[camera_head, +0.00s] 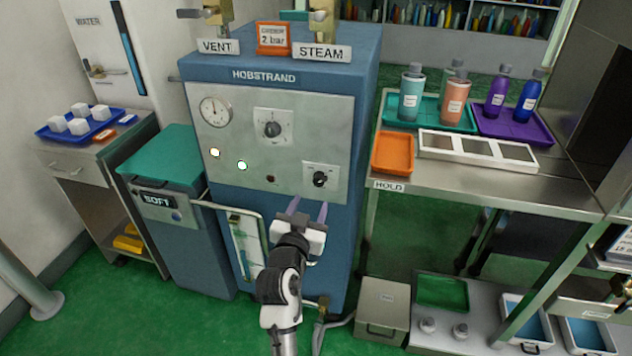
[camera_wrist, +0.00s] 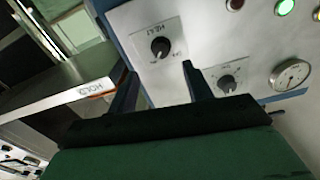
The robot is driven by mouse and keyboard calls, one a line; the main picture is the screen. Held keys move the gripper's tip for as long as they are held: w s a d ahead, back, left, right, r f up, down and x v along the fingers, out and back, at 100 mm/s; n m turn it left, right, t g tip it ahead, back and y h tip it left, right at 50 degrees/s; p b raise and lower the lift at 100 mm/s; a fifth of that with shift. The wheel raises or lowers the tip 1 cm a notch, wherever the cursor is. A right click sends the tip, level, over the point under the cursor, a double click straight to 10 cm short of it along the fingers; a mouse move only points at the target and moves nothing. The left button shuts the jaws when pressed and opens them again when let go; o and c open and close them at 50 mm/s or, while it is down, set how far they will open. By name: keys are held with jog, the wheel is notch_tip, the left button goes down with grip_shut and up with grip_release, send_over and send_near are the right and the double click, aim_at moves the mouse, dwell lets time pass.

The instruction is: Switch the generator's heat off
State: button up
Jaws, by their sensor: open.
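The generator is the blue HOBSTRAND cabinet (camera_head: 275,75) with a pale control panel. Its heat knob (camera_head: 320,178) is a small black dial on a white plate at the panel's lower right. In the wrist view the heat knob (camera_wrist: 160,47) shows beside an inverted HEAT label; its exact setting cannot be read. My gripper (camera_head: 308,208) is open and empty, below the knob and apart from it in the head view. In the wrist view my gripper's two fingers (camera_wrist: 158,78) point towards the panel, with the heat knob beyond and between them.
A larger dial (camera_head: 272,128) and a gauge (camera_head: 215,111) share the panel. Two lamps (camera_head: 242,165) are lit; a dark red one (camera_head: 270,179) sits near the heat knob. A steel HOLD counter (camera_head: 480,170) with an orange tray (camera_head: 392,153) adjoins at right.

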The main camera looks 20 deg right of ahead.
aim_at(318, 182)
jog(key=p+x, duration=0.1)
jog(key=x, duration=0.7)
jog(key=shift+w, duration=0.15)
jog(key=shift+p, duration=0.3)
jog(key=c, duration=1)
